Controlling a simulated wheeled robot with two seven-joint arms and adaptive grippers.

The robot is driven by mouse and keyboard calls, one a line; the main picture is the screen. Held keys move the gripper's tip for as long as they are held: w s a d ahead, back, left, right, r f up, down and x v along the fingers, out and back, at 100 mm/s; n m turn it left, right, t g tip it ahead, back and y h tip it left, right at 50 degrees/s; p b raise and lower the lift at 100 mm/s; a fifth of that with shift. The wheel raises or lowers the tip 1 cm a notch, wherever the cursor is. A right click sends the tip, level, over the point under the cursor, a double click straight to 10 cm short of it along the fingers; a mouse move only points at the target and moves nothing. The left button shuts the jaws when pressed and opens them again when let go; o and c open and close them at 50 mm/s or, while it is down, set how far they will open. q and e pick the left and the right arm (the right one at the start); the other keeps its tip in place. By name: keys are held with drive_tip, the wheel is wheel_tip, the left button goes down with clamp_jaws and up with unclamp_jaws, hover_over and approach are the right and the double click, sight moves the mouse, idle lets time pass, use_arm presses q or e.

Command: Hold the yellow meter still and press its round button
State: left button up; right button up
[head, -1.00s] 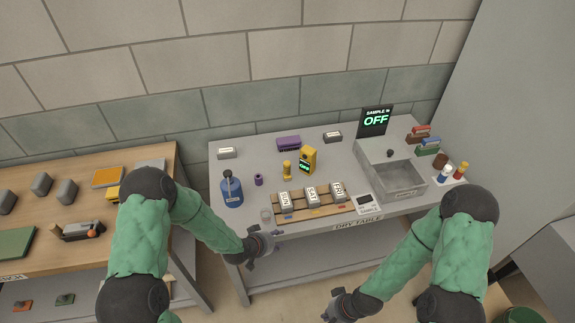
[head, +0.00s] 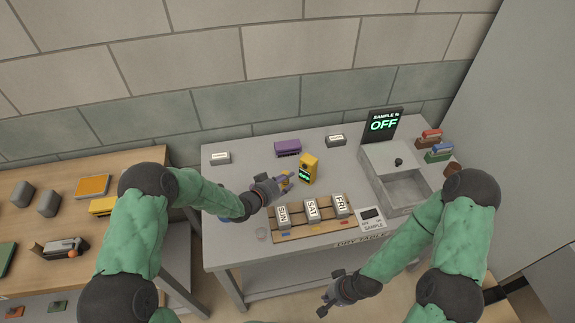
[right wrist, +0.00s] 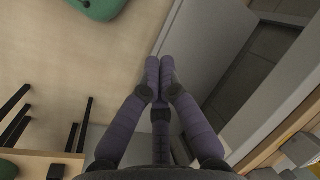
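The yellow meter (head: 309,167) stands upright on the grey table, with a lit green "OFF" display on its front. Its round button is too small to make out. My left gripper (head: 285,182) is just left of the meter, low over the table. A small yellow object shows at its fingers, where the yellow bottle stood; whether the fingers hold it or touch the meter I cannot tell. My right gripper (head: 325,304) is in front of the table, below its top and away from the meter. In the right wrist view its purple fingertips (right wrist: 160,72) are together and empty.
A rack (head: 312,222) with SUN, SAT and FRI blocks lies in front of the meter. A grey open-topped box (head: 405,188) and a black "SAMPLE is OFF" sign (head: 382,124) are to the right. A purple block (head: 288,147) is behind. A wooden table (head: 60,215) stands left.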

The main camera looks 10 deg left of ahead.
drive_tip(key=o, duration=1.7)
drive_tip(key=w+m, duration=0.1)
drive_tip(key=w+d+m, duration=0.1)
drive_tip(key=w, duration=0.1)
drive_tip(key=w+d+m, duration=0.1)
drive_tip(key=w, duration=0.1)
drive_tip(key=shift+d+r, duration=0.25)
drive_tip(key=w+d+r+m+t+y, duration=0.1)
drive_tip(key=w+r+m+t+y, duration=0.1)
drive_tip(key=w+r+m, duration=0.7)
drive_tip(key=w+d+r+m+t+y, duration=0.15)
drive_tip(key=w+r+m, duration=0.25)
drive_tip(key=w, duration=1)
drive_tip(key=m+t+y, duration=0.3)
drive_tip(key=m+y, duration=0.1)
drive_tip(key=m, duration=0.2)
approach(314, 171)
drive_tip(key=x, duration=0.9)
drive_tip(key=shift+a, duration=0.2)
